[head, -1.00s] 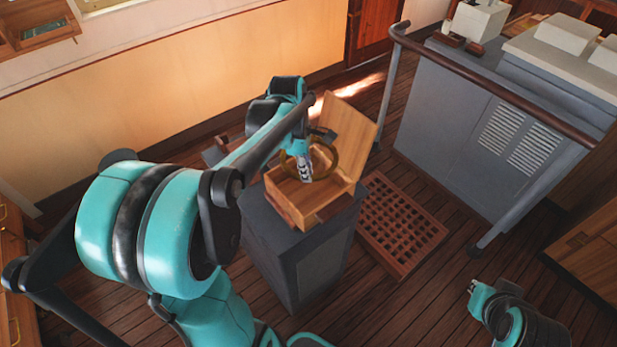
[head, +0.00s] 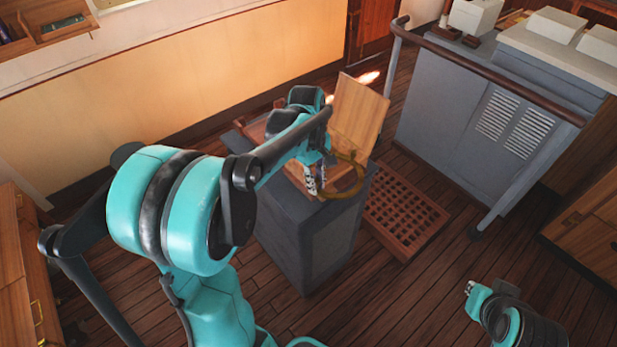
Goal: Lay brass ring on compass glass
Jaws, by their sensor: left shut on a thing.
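My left gripper (head: 318,178) is shut on the brass ring (head: 361,178) and holds it at the front right of the open wooden box, near the edge of the grey pedestal (head: 312,240). The box's lid (head: 358,112) stands raised behind the ring. My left arm and the ring hide most of the box's inside. I cannot make out the compass glass. My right gripper (head: 476,292) is at the lower right, far from the box; it is too small to tell whether it is open.
A wooden grating (head: 405,215) lies on the plank floor right of the pedestal. A grey console (head: 490,125) with a handrail (head: 480,65) stands at the back right. A cream wall (head: 190,85) runs along the back left. The floor between the pedestal and my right arm is clear.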

